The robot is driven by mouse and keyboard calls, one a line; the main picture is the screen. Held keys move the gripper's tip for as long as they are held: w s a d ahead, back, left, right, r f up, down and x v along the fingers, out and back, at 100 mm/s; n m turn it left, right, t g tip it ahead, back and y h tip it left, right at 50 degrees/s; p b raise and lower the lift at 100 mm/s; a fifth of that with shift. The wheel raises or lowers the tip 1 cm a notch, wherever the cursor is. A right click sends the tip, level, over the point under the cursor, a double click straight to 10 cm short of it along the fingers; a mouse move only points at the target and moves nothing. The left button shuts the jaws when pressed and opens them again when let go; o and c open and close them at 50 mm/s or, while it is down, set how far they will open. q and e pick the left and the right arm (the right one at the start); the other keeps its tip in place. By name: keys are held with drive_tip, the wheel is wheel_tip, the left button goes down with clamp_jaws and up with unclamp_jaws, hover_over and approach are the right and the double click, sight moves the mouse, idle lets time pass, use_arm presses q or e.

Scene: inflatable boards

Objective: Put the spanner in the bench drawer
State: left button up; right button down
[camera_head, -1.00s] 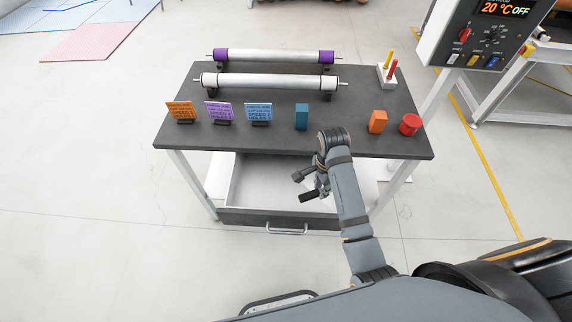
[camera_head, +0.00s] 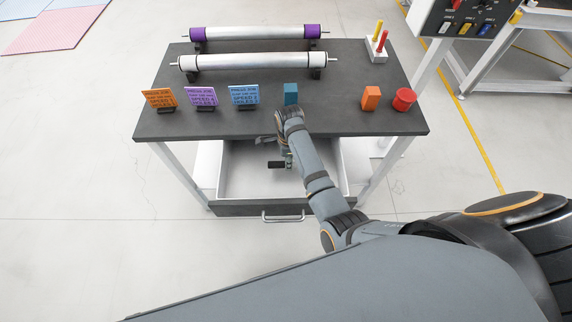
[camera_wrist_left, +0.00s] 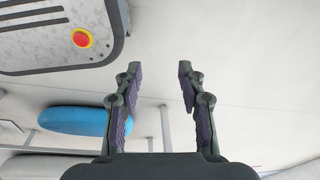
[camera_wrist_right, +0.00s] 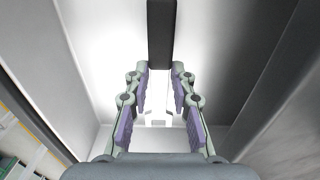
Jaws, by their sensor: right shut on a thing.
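The bench drawer (camera_head: 250,209) is pulled open below the dark bench top, and its pale inside shows. My right gripper (camera_head: 285,158) is over the open drawer, in front of the bench's front edge. It is shut on the spanner, whose black handle (camera_head: 276,164) shows beside the fingers. In the right wrist view the black handle (camera_wrist_right: 161,30) runs up from between the fingertips (camera_wrist_right: 160,72), with the pale drawer walls around. Whether the spanner touches the drawer floor cannot be told. My left gripper (camera_wrist_left: 158,75) is open and empty, away from the bench.
On the bench top (camera_head: 345,120) stand two rollers (camera_head: 250,62), several sign cards (camera_head: 202,97), a teal block (camera_head: 291,94), an orange block (camera_head: 370,98), a red cylinder (camera_head: 404,99) and a holder (camera_head: 377,48) with pegs. A control box (camera_head: 465,18) is at the right.

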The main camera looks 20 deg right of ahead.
drive_tip(key=shift+w+a+f, duration=0.15)
drive_tip(key=shift+w+f, duration=0.2)
drive_tip(key=shift+f, duration=0.1)
drive_tip(key=shift+w+a+f, duration=0.1)
drive_tip(key=shift+a+f, duration=0.05)
drive_tip(key=shift+f, duration=0.05)
wheel_tip(320, 180, down, 2)
drive_tip(key=shift+f, duration=0.2)
use_arm(q)
drive_tip(key=shift+s+a+f, duration=0.15)
drive_tip(key=shift+s+f, duration=0.05)
drive_tip(key=shift+s, duration=0.3)
drive_tip(key=shift+s+a+f, duration=0.1)
drive_tip(key=shift+s+f, duration=0.1)
drive_tip(key=shift+s, duration=0.25)
use_arm(e)
drive_tip(key=shift+w+f, duration=0.1)
drive_tip(key=shift+f, duration=0.3)
use_arm(q)
drive_tip(key=shift+b, duration=0.3)
use_arm(e)
drive_tip(key=shift+f, duration=0.15)
drive_tip(key=c, duration=1.1)
unclamp_jaws()
use_arm(q)
drive_tip(key=shift+w, duration=0.1)
